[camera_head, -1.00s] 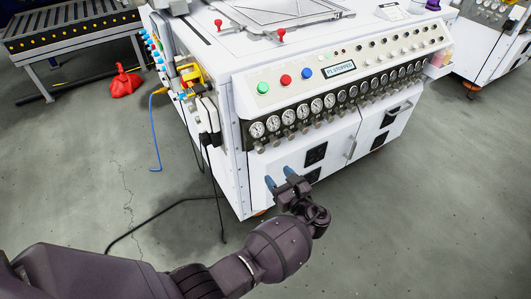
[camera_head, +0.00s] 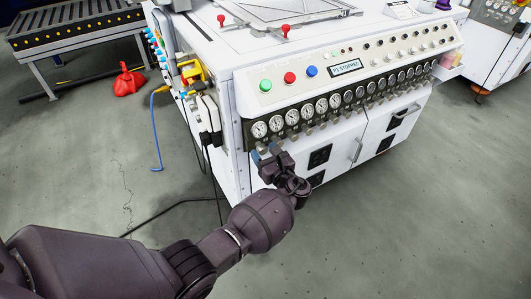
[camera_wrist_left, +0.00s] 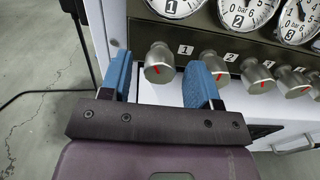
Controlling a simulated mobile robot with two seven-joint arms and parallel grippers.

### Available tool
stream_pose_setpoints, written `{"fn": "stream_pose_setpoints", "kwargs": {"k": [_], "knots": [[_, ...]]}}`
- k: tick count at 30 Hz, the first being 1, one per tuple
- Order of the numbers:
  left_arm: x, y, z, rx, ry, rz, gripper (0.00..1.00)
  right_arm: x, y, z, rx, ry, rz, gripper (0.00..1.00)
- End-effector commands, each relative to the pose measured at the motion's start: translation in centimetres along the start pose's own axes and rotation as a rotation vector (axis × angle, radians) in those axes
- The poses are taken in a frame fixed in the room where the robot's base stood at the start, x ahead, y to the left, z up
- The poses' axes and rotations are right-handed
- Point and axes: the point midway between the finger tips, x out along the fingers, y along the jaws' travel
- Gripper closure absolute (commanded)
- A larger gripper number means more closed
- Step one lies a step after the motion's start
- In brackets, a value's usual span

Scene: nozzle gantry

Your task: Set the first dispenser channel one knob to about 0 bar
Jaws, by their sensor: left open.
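My left gripper (camera_wrist_left: 160,78) is open, with one blue finger on each side of this knob; no contact is clear. In the head view the left gripper (camera_head: 267,154) is at the left end of the gauge row and hides the knob. The first gauge (camera_head: 259,129) is directly above the gripper; it also shows, cut off, in the left wrist view (camera_wrist_left: 176,6). My right gripper is not in view.
More knobs (camera_wrist_left: 213,65) and gauges (camera_head: 291,117) run in a row to the right. Above them are green (camera_head: 265,86), red and blue buttons and a display (camera_head: 347,67). Cables hang at the machine's left corner. The floor in front is clear.

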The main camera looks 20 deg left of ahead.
Motion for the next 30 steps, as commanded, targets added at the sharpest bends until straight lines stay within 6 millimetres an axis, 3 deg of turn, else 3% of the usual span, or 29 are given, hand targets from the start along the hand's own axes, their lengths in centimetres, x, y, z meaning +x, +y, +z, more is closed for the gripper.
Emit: {"fn": "stream_pose_setpoints", "kwargs": {"k": [9, 19, 30], "knots": [[0.16, -0.02, 0.05, -0.001, 0.000, 0.000, 0.45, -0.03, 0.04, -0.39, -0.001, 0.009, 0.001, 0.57], [0.13, -0.01, 0.02, 0.000, 0.000, 0.000, 0.93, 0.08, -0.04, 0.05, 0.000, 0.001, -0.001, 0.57], [0.07, 0.02, -0.13, -0.072, 0.001, -0.001, 0.93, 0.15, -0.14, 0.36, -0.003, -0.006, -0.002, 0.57]]}}
